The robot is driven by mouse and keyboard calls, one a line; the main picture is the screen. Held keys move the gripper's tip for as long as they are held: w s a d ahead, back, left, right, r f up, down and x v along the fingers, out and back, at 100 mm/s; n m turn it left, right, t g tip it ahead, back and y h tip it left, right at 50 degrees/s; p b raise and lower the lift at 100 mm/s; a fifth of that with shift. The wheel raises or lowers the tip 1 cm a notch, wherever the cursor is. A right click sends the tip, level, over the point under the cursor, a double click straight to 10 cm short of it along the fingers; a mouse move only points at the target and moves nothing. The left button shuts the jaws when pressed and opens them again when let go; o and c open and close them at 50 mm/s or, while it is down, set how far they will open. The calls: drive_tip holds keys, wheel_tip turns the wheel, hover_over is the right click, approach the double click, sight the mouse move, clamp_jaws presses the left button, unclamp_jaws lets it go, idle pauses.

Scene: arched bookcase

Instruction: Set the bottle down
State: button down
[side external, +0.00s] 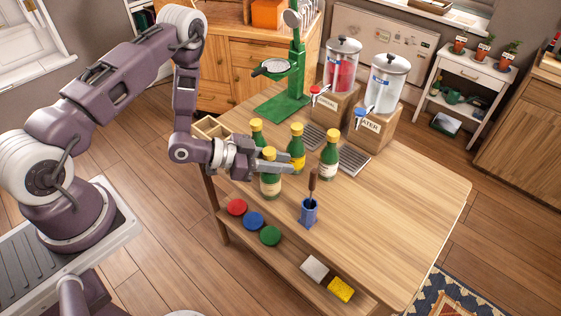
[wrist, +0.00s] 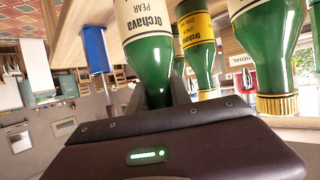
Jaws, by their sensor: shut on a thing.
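My gripper (side external: 286,166) is shut on the neck of a green bottle (side external: 270,184) near the table's left edge in the side view. The bottle has a yellow cap and a pale label, and looks upright. I cannot tell if its base touches the wooden table (side external: 400,205). In the wrist view, which looks upside down, the held bottle (wrist: 150,62) shows a pale "Orchava Pear" label, and its neck lies between the fingers (wrist: 160,95). A yellow-labelled bottle (side external: 296,160) and a pale-labelled bottle (side external: 330,166) stand behind; another bottle (side external: 256,127) is partly hidden by my gripper.
A blue cup (side external: 308,214) with a brown-handled tool stands right of the held bottle. Two drink dispensers (side external: 342,70) (side external: 385,90) and a green stand (side external: 290,100) are at the back. The table's right part is clear. Coloured discs (side external: 253,221) lie on the lower shelf.

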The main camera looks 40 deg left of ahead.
drive_tip(key=c, duration=1.2)
unclamp_jaws()
drive_tip(key=shift+f, duration=0.1)
